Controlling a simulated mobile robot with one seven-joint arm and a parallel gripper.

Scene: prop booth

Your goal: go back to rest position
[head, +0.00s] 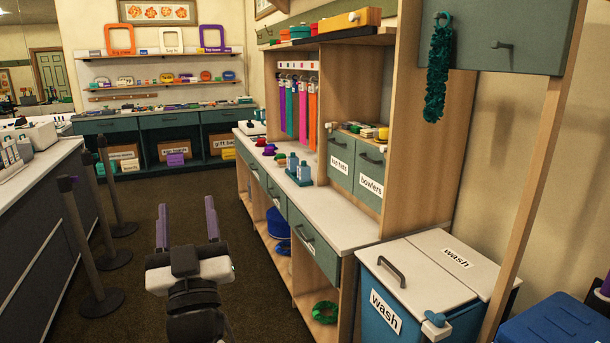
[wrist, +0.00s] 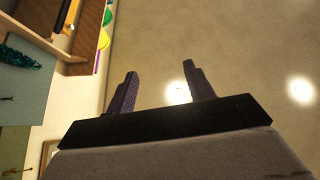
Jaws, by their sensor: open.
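My gripper (head: 187,226) is in the lower left of the head view, raised over the dark floor of the aisle. Its two purple fingers stand well apart with nothing between them. In the wrist view the same gripper (wrist: 158,85) shows its two fingers spread and empty, against a pale surface with bright light spots. It touches nothing that I can see.
A pale counter (head: 332,232) with drawers runs along the right. A blue wash bin (head: 415,305) stands at the lower right. Grey posts (head: 84,235) and a long counter (head: 40,215) line the left. Shelves (head: 160,85) fill the back wall. The aisle floor between is clear.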

